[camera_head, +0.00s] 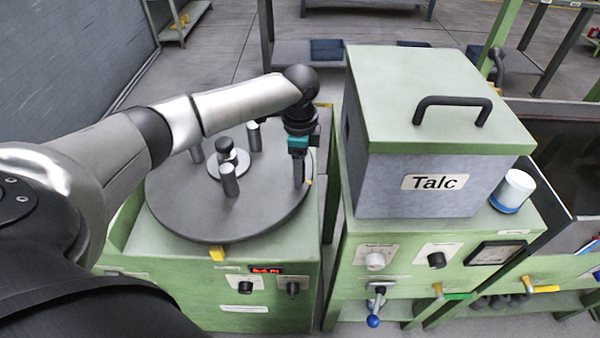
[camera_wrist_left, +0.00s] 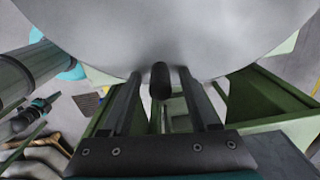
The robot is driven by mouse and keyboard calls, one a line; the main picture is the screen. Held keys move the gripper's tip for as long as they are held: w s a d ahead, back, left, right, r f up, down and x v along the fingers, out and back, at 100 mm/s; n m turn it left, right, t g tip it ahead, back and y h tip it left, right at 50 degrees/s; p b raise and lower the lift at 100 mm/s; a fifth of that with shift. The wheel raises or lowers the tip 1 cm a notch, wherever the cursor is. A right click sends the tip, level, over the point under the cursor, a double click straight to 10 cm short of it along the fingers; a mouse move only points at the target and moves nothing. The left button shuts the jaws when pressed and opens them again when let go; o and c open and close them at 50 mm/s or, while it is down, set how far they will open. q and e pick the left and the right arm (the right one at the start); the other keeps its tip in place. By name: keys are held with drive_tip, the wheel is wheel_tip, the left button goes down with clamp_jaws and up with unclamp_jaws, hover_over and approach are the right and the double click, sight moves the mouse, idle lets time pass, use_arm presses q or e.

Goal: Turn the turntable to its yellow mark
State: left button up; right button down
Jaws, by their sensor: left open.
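The turntable (camera_head: 205,208) is a dark grey disc on a green cabinet, with several upright grey pegs and a black-topped centre hub (camera_head: 226,155). A yellow mark (camera_head: 217,253) sits on the cabinet at the disc's front edge. A small yellowish spot (camera_head: 309,182) shows by the disc's right rim. My left gripper (camera_head: 299,172) points down at the right rim. In the wrist view, its open fingers (camera_wrist_left: 160,76) stand on either side of a dark peg (camera_wrist_left: 160,84), with the grey disc (camera_wrist_left: 165,30) filling the top. I cannot tell whether they touch the peg.
A green-lidded Talc box (camera_head: 435,185) with a black handle stands close right of the turntable, across a narrow gap. A white cup (camera_head: 515,188) stands beside it. Knobs and a red display (camera_head: 266,269) are on the cabinet front. A grey wall (camera_head: 60,60) is at left.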

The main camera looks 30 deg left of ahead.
use_arm(q)
drive_tip(key=shift+f, duration=0.45)
clamp_jaws()
idle(1.2)
